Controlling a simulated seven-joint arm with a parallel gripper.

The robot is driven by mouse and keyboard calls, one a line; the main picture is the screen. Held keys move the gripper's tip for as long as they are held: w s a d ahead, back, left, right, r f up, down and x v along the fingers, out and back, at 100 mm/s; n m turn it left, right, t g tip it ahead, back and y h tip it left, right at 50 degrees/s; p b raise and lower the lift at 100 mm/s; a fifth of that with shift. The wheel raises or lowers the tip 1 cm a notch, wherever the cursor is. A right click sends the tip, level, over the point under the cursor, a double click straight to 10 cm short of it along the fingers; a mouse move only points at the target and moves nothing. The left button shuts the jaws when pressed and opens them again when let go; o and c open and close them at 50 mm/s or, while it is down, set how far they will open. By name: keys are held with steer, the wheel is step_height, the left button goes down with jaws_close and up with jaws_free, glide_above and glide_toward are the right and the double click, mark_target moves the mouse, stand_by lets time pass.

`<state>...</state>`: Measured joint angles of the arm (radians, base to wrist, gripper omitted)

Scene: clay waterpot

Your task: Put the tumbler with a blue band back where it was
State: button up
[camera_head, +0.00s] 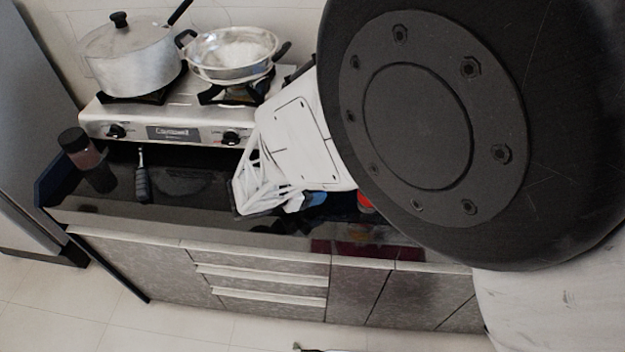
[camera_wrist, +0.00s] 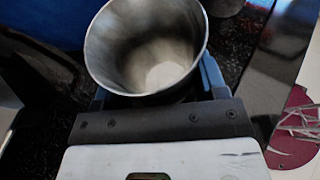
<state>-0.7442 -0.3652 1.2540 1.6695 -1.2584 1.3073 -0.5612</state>
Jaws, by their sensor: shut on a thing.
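The tumbler (camera_wrist: 147,45) is a grey metal cup, seen in the wrist view from above its open mouth, and its inside looks empty. My gripper (camera_wrist: 150,97) is shut on it at the side nearest the wrist camera. The blue band cannot be made out for certain; a blue edge shows just right of the cup. In the head view my white hand hangs over the dark counter (camera_head: 205,218) in front of the stove. My arm hides the fingertips and the tumbler there.
A lidded pot (camera_head: 130,58) and a shallow metal pan (camera_head: 232,55) stand on the stove (camera_head: 170,125). A dark-lidded jar (camera_head: 82,150) and a black-handled tool (camera_head: 142,180) are at the counter's left. A maroon round thing (camera_wrist: 298,150) lies at the right in the wrist view.

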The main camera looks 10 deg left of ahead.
steer(key=shift+f, duration=0.2)
steer(key=o, duration=0.9)
steer(key=shift+o, duration=0.2)
steer(key=shift+a+r, duration=0.1)
steer(key=shift+r, duration=0.05)
steer(key=shift+v, duration=5.9)
steer(key=shift+r, duration=0.1)
